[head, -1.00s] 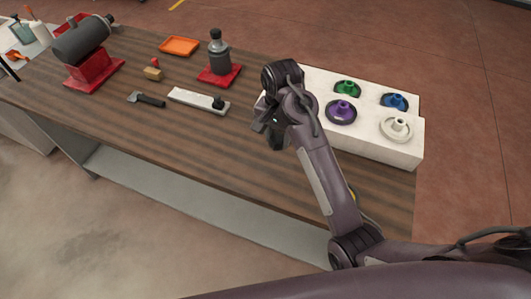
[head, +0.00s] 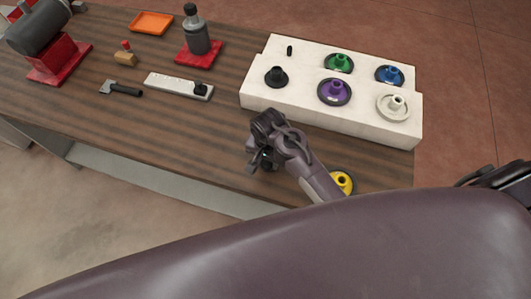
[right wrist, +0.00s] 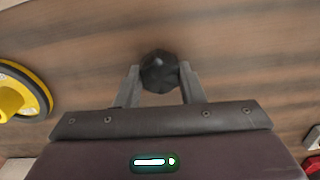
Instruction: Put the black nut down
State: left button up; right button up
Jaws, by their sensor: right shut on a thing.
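The black nut (right wrist: 159,72) is a dark, faceted piece between the fingertips of my right gripper (right wrist: 160,84) in the right wrist view. The fingers are shut on it, one on each side, with the brown wooden table behind it. In the head view my right gripper (head: 262,160) is low over the front part of the table (head: 190,135), in front of the white stepped block. The nut can hardly be told from the dark gripper there. I cannot tell whether it touches the wood. My left gripper is not in view.
The white block (head: 258,97) carries black (head: 276,77), green (head: 339,62), blue (head: 390,75), purple (head: 335,91) and white (head: 393,106) flanged pieces. A yellow one (head: 342,182) lies near my right arm. A power strip (head: 178,86) lies left; wood between is clear.

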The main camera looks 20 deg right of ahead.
jog(key=shift+w+d+f, duration=0.1)
jog(key=shift+w+f, duration=0.2)
jog(key=shift+f, duration=0.1)
jog(key=o, duration=0.8)
jog(key=shift+s, duration=0.1)
jog(key=shift+o, duration=1.1)
jog(key=shift+s+r, duration=0.1)
jog(key=shift+o, duration=0.4)
jog(key=shift+r, duration=0.3)
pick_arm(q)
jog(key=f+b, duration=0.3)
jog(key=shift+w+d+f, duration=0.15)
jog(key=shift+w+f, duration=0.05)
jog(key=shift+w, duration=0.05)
pick_arm(e)
notch_tip(320, 180, up, 12)
jog(key=shift+f, duration=0.25)
